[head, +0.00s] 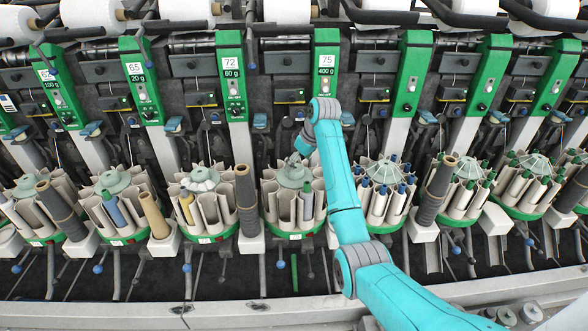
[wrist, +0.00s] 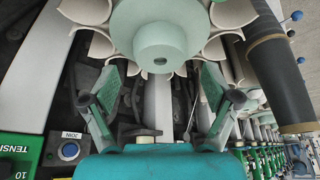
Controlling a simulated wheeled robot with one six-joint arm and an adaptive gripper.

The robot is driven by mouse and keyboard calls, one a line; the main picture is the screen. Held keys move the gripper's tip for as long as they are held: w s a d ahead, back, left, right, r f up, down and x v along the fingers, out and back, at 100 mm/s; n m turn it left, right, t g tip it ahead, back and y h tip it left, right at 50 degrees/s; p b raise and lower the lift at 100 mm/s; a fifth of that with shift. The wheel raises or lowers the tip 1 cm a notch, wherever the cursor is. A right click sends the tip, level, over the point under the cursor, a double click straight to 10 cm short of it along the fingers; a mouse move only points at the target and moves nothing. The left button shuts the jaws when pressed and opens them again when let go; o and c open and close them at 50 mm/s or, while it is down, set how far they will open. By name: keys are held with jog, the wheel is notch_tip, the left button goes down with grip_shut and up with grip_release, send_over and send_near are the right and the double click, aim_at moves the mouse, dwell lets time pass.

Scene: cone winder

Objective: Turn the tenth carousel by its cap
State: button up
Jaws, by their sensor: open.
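The carousel (head: 268,205) at my gripper has white-grey pockets around a pale green domed cap (head: 293,177). In the wrist view the round cap (wrist: 165,32) fills the top middle, with a small hole in its hub. My gripper (head: 296,160) is just above this cap in the head view. In the wrist view my gripper (wrist: 160,82) has its two green fingers spread wide, with nothing between them. The fingertips point toward the cap and lie either side of its hub. Whether they touch it is unclear. No number on this carousel is readable.
Similar carousels stand in a row to the left (head: 203,182) and right (head: 468,170). A dark tube (head: 246,195) stands close on the left; it also shows in the wrist view (wrist: 280,80). Green panels (head: 232,80) rise behind. A rail (head: 120,312) runs along the front.

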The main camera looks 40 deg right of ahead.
aim_at(295, 167)
jog(key=shift+x, duration=2.25)
grip_shut()
jog(key=shift+n, duration=0.3)
